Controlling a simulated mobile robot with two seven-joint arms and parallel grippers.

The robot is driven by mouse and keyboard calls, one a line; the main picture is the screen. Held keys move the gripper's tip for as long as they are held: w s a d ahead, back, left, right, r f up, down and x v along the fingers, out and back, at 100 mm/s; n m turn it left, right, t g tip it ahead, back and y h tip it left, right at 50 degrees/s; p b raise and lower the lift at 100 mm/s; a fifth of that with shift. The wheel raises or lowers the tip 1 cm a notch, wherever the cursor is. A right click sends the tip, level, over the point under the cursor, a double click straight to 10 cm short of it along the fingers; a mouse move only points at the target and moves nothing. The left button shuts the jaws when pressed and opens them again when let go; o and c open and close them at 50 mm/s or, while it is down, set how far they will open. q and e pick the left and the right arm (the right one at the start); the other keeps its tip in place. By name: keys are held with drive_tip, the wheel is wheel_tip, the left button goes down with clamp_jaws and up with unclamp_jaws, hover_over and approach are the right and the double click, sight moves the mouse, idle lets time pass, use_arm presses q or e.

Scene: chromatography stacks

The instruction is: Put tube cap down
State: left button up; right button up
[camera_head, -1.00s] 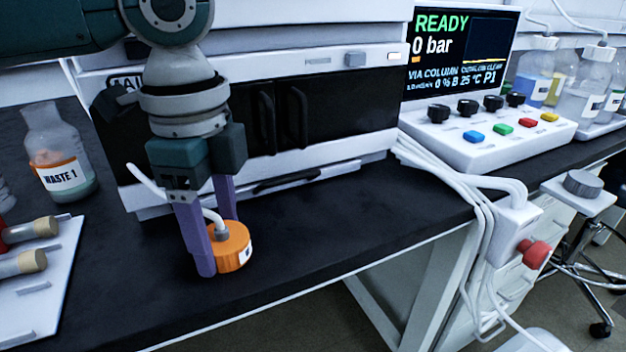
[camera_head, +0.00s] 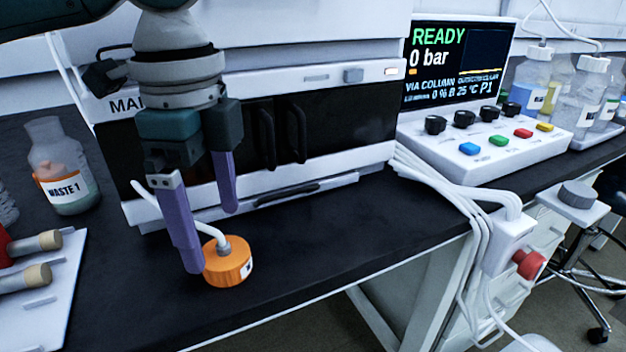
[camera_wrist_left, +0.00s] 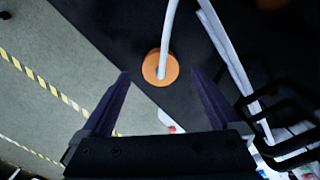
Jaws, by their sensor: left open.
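The orange tube cap (camera_head: 229,268) rests on the black bench top near its front edge, with a white tube rising from its grey centre fitting. The cap also shows in the left wrist view (camera_wrist_left: 160,68), beyond the fingertips and between their lines. My left gripper (camera_head: 212,243) is open, with its purple fingers spread and empty. In the head view its near finger overlaps the cap's left side; whether it touches cannot be told. My right gripper is not in view.
A white instrument with black door handles (camera_head: 345,155) stands behind the cap. The Waste 1 bottle (camera_head: 62,180) and a white rack (camera_head: 40,310) are at left. The control box (camera_head: 490,140) is at right. Bench right of the cap is clear.

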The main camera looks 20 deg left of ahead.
sight(215, 232)
use_arm(q)
wheel_tip(215, 232, up, 8)
drive_tip(key=shift+f+p, duration=0.2)
drive_tip(key=shift+p, duration=0.8)
drive_tip(key=s+d+f+n+t+h, duration=0.25)
drive_tip(key=s+d+f, duration=0.55)
drive_tip(key=d, duration=0.4)
drive_tip(key=s+a+f+n+t+y, duration=0.1)
drive_tip(key=s+a+f+n+y, duration=0.1)
drive_tip(key=s+a+n, duration=0.6)
drive_tip(key=shift+a+f+n, duration=0.15)
drive_tip(key=shift+f+n, duration=0.75)
drive_tip(key=shift+n, duration=0.25)
drive_tip(key=shift+s, duration=0.1)
